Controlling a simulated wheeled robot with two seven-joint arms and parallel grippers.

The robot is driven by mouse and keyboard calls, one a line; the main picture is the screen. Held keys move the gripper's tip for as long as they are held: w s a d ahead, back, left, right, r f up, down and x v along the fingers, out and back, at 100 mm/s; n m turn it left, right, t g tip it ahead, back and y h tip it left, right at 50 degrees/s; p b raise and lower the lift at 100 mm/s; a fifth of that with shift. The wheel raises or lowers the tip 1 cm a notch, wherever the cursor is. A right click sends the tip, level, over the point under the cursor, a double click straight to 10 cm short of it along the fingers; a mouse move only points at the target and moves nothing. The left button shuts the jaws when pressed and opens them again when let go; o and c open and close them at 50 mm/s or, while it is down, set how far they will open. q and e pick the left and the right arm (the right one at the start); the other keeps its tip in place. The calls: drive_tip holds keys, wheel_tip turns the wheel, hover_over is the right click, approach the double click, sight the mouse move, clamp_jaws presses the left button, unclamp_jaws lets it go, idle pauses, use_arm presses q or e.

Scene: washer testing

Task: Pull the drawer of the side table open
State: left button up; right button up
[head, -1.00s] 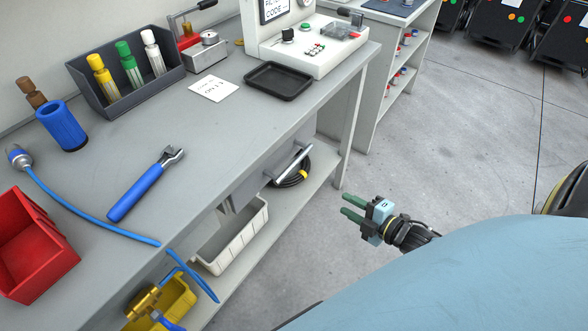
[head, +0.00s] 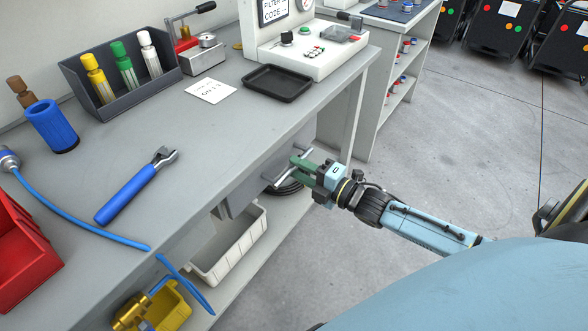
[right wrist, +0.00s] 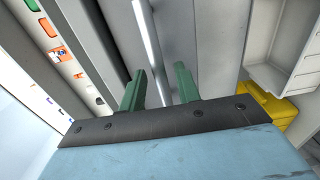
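The drawer (head: 238,202) is a grey box under the top of the side table (head: 222,147), and it looks closed. Its metal bar handle (head: 277,183) is partly hidden by my right gripper (head: 300,168) in the head view. In the right wrist view, the handle (right wrist: 148,38) runs as a bright bar between the two green fingers of the right gripper (right wrist: 160,72). The fingers are apart, one on each side of the bar; I cannot tell whether they touch it. My left gripper is not in view.
A blue wrench (head: 130,192), black tray (head: 277,83), red bin (head: 25,262) and blue hose (head: 80,223) lie on top.

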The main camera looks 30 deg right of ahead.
drive_tip(key=shift+x, duration=1.05)
clamp_jaws()
